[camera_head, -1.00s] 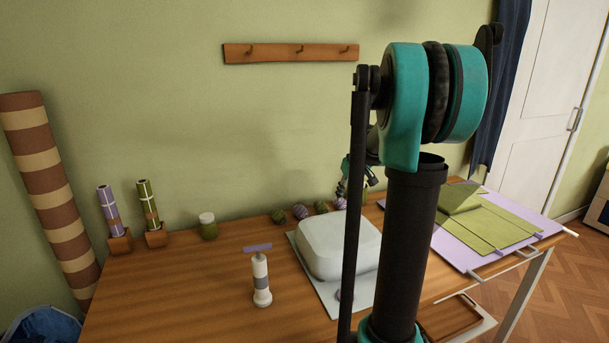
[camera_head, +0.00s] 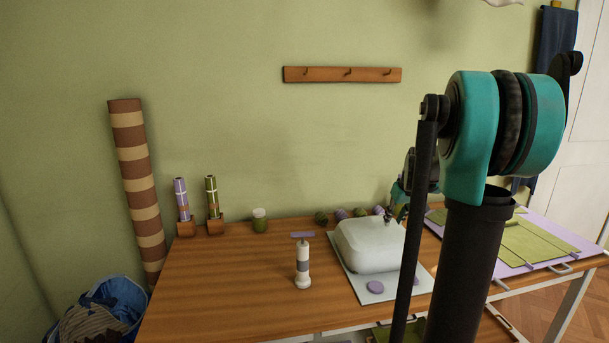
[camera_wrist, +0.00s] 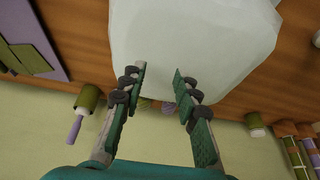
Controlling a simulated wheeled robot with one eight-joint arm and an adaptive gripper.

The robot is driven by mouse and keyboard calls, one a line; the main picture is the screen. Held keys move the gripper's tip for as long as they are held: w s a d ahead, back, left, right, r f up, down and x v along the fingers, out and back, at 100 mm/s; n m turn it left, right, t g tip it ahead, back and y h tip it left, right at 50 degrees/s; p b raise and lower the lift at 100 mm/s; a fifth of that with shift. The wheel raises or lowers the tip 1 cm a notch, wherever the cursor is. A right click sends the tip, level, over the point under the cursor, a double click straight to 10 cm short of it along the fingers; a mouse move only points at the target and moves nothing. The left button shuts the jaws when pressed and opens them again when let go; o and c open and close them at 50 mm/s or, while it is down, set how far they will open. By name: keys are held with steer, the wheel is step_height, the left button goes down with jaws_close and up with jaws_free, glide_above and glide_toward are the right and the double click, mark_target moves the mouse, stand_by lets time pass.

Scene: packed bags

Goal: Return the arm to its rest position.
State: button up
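My gripper (camera_wrist: 160,80) shows in the wrist view with its two green and grey fingers apart and nothing between them. The white rounded block (camera_wrist: 195,30) lies beyond the fingertips; I cannot tell the gap. In the head view my gripper (camera_head: 393,212) is mostly hidden behind my own arm, near the back right of the white block (camera_head: 370,247). My arm stands folded at the right of the head view.
Purple and green sheets (camera_head: 520,240) lie at the right. A blue bag (camera_head: 115,300) stands left of the table.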

steer(key=shift+s+a+f, duration=0.1)
steer(key=shift+s+a, duration=0.1)
steer(key=shift+s, duration=0.4)
steer(key=shift+s+a+f, duration=0.2)
steer(key=shift+a, duration=0.1)
steer(key=shift+m, duration=0.6)
steer(key=s+a+f, duration=0.2)
steer(key=s, duration=0.2)
steer(key=s+a+f, duration=0.2)
steer(key=s, duration=0.3)
steer(key=s+a+f, duration=0.2)
steer(key=s+a, duration=0.1)
steer(key=s, duration=0.2)
steer(key=shift+s, duration=0.25)
steer(key=s+a+f, duration=0.1)
steer(key=s+f, duration=0.2)
steer(key=s, duration=0.4)
steer(key=s+a+f+m, duration=0.1)
steer(key=s+a+f, duration=0.1)
steer(key=s+f, duration=0.2)
steer(key=s, duration=0.3)
steer(key=shift+f+h, duration=0.3)
steer(key=shift+h, duration=0.1)
